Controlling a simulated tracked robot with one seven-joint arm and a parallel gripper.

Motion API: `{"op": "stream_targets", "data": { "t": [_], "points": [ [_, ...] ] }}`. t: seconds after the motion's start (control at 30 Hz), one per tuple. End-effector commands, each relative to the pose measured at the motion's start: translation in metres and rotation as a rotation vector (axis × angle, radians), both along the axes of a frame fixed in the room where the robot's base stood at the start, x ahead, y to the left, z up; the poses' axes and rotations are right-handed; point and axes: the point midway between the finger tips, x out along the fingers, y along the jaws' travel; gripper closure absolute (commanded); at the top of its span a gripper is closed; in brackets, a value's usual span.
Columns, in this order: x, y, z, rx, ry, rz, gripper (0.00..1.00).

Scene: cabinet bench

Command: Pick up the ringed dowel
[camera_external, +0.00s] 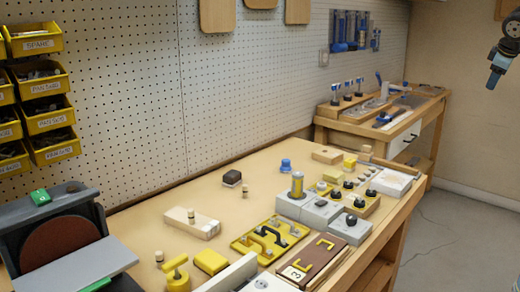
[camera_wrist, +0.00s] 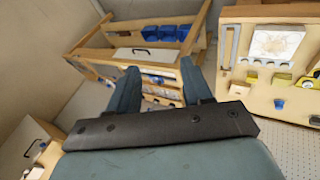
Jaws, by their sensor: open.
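Several small tan wooden pegs stand on the bench in the external view. One peg (camera_external: 245,190) stands near the dark block. Another peg (camera_external: 191,215) stands at the pale wooden block, and a third peg (camera_external: 159,257) stands at the front left. Dark bands seem to show on some, but they are too small for me to tell which is the ringed dowel. My gripper (camera_external: 493,80) is high at the upper right, well away from all of them. In the wrist view my gripper (camera_wrist: 160,66) is open, with nothing between its fingers.
The bench top (camera_external: 140,222) holds a pale wooden block (camera_external: 205,228), a dark block (camera_external: 232,177), a blue knob (camera_external: 286,165) and yellow fixtures (camera_external: 265,245). A grey sander-like machine (camera_external: 60,240) stands at left. A pegboard wall (camera_external: 250,90) rises behind. Floor (camera_external: 460,220) is clear at right.

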Motion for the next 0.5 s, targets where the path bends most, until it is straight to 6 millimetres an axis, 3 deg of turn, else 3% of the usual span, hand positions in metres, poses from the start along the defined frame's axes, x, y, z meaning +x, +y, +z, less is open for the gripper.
{"op": "stream_targets", "data": {
  "t": [0.1, 0.27, 0.5],
  "points": [
    [0.034, 0.034, 0.001, -0.120, -0.008, 0.154, 0.50],
    [0.075, 0.089, 0.001, -0.280, -0.035, 0.362, 0.50],
    [0.120, 0.193, -0.008, -0.519, -0.101, 0.681, 0.50]
  ]
}}
